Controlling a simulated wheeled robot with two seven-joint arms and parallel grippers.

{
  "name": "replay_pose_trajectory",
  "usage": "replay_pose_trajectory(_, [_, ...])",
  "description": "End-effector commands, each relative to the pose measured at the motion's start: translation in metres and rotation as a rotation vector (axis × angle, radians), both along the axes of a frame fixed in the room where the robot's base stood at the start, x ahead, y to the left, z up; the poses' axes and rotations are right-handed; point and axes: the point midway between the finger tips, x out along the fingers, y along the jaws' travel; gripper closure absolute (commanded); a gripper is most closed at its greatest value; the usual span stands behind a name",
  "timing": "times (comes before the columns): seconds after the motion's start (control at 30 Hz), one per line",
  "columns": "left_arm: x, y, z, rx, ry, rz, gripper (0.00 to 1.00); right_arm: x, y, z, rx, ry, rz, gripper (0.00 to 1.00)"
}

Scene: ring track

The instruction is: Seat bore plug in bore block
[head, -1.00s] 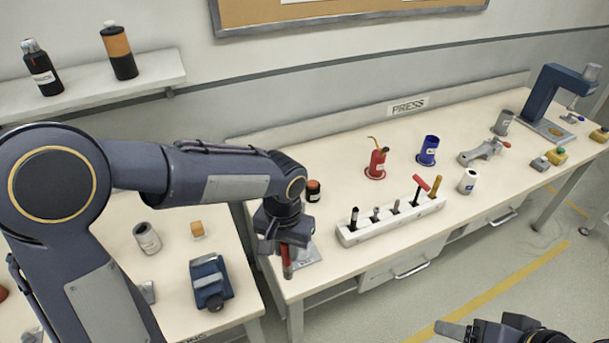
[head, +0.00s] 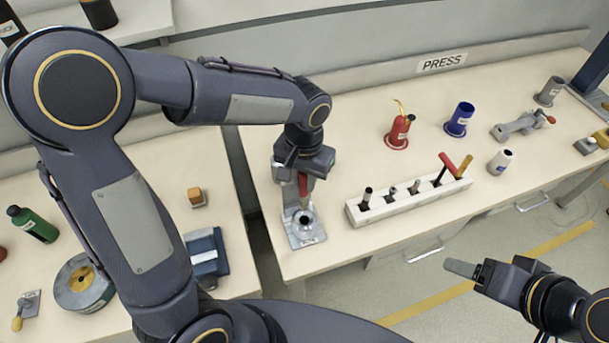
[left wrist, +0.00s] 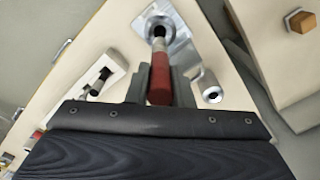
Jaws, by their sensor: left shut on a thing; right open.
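The bore plug, with a red handle (head: 303,184), is held in my left gripper (head: 303,178), which is shut on it. In the left wrist view the red handle (left wrist: 160,80) runs between the fingers, its narrow end toward the bore. The bore block (head: 304,236) is a grey metal plate with a raised round bore, on the bench near its left front corner; it also shows in the left wrist view (left wrist: 180,42). The plug is above or at the bore; whether its tip is inside I cannot tell. My right gripper (head: 466,270) is open and empty, low at right.
A white rack (head: 410,203) with several upright tools stands right of the block. A red oil can (head: 399,132) and blue cup (head: 459,120) are behind it. A grey hollow cylinder (left wrist: 208,88) is close to the block. A gap separates the left bench.

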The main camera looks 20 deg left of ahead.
Motion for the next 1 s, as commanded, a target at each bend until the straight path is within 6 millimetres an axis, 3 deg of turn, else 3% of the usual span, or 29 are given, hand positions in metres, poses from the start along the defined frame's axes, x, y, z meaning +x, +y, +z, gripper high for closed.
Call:
replay_pose_trajectory(0.6, [0.0,0.0,-0.053,0.0,0.0,0.0,1.0,0.0,0.0,-0.044,0.0,0.0,0.0,0.32])
replay_pose_trajectory(1.0, [0.0,0.0,-0.056,0.0,0.0,0.0,1.0,0.0,0.0,-0.046,0.0,0.0,0.0,0.32])
